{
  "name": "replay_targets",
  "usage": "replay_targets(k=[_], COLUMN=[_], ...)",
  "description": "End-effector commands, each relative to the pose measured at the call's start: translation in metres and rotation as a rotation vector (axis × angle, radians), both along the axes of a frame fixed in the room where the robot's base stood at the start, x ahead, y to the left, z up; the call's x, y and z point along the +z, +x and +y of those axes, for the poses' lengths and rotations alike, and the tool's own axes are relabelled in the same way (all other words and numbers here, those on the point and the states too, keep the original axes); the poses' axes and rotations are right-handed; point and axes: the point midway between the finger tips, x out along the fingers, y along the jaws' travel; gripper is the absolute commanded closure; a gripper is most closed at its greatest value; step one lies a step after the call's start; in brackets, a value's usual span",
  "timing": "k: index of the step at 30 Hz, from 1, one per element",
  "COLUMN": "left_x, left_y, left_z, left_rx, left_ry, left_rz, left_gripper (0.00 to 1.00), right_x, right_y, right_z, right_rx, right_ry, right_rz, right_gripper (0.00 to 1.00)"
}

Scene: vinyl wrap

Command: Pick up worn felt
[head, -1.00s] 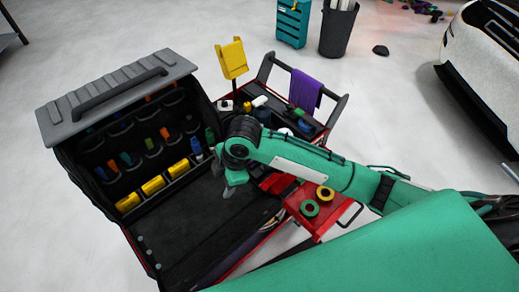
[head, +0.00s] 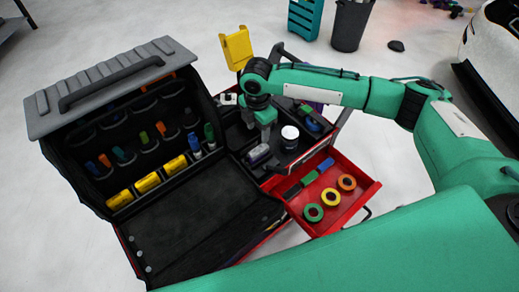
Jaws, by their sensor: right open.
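I cannot tell for certain which item is the worn felt. My right gripper (head: 259,128) is open, pointing down over the black top tray (head: 238,136) of the red cart. Just below it lies a small grey-purple roll (head: 258,154); I cannot tell whether they touch. A dark jar with a white lid (head: 290,133) stands to the right of the gripper. In the open red drawer (head: 357,197) lie a blue strip (head: 325,165), a green strip (head: 309,178) and a dark strip (head: 292,192). My left gripper is out of view.
Green (head: 304,214), yellow (head: 323,197) and orange (head: 340,183) tape rings lie in the drawer. An open black tool case (head: 190,220) with pockets fills the left. A yellow holder (head: 237,47) stands behind the gripper. My arm partly covers the purple cloth (head: 318,105).

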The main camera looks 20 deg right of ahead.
Motion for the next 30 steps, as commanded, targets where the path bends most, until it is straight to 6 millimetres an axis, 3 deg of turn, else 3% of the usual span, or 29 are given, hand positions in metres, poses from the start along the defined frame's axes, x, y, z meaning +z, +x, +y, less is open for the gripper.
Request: replay_targets(k=[6, 13, 21, 30], left_x=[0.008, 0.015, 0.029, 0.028], left_y=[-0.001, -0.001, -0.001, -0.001], left_z=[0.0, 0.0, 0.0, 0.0], left_rx=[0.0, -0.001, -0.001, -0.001], left_ry=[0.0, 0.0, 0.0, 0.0], left_rz=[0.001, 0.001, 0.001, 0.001], left_gripper=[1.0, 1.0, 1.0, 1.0], right_x=[-0.035, -0.05, -0.089, -0.096], right_y=[-0.001, -0.001, -0.001, -0.001], right_z=[0.0, 0.0, -0.001, -0.002], right_rx=[-0.001, -0.001, 0.0, 0.0], right_ry=[0.0, -0.001, 0.0, 0.0], right_rz=[0.002, 0.001, 0.001, -0.001], right_gripper=[0.48, 0.48, 0.48, 0.48])
